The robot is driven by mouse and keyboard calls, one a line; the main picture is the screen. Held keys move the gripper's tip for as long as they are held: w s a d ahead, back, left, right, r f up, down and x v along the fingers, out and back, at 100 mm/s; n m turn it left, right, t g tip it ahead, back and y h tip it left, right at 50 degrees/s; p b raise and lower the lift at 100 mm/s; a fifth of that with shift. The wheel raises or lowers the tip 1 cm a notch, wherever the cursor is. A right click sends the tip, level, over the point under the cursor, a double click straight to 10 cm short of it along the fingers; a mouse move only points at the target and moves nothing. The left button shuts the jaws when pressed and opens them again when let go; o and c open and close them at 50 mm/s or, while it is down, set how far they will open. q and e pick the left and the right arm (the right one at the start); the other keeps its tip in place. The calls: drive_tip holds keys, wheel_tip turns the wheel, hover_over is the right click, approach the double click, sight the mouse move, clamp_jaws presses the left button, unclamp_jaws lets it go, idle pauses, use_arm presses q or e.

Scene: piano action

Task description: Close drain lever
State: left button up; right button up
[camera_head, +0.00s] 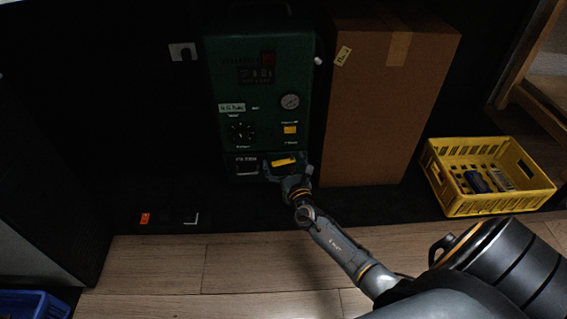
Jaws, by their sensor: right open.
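A dark green machine (222,90) stands at the back, with a dial, a gauge and a small display on its front. A yellow lever (284,161) shows low on its front at the right, lying nearly level with a slight tilt. My right gripper (283,166) is open, with its fingers around or just in front of the yellow lever. I cannot tell whether they touch it. The gripper hides the lever's mount. My left gripper is not in view.
A tall cardboard box (375,110) stands close to the right of the machine. A yellow crate (487,205) with items inside is farther right. The wooden floor in front is mostly clear.

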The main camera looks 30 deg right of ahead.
drive_tip(key=c, duration=1.2)
drive_tip(key=shift+w+r+m+g+h+p, duration=0.25)
drive_tip(key=shift+m+g+h+p, duration=0.15)
drive_tip(key=shift+m+h+p, duration=0.4)
drive_tip(key=shift+w+d+f+m+g+h, duration=0.1)
drive_tip(key=shift+m+g+h, duration=0.3)
drive_tip(key=shift+h, duration=0.35)
drive_tip(key=shift+w+d+f+m+g+h, duration=0.1)
drive_tip(key=shift+m+g+h, duration=0.2)
drive_tip(key=shift+m+h, duration=0.35)
drive_tip(key=o, duration=1.2)
drive_tip(key=shift+n, duration=0.25)
drive_tip(key=shift+s+f, duration=0.1)
drive_tip(key=shift+s, duration=0.05)
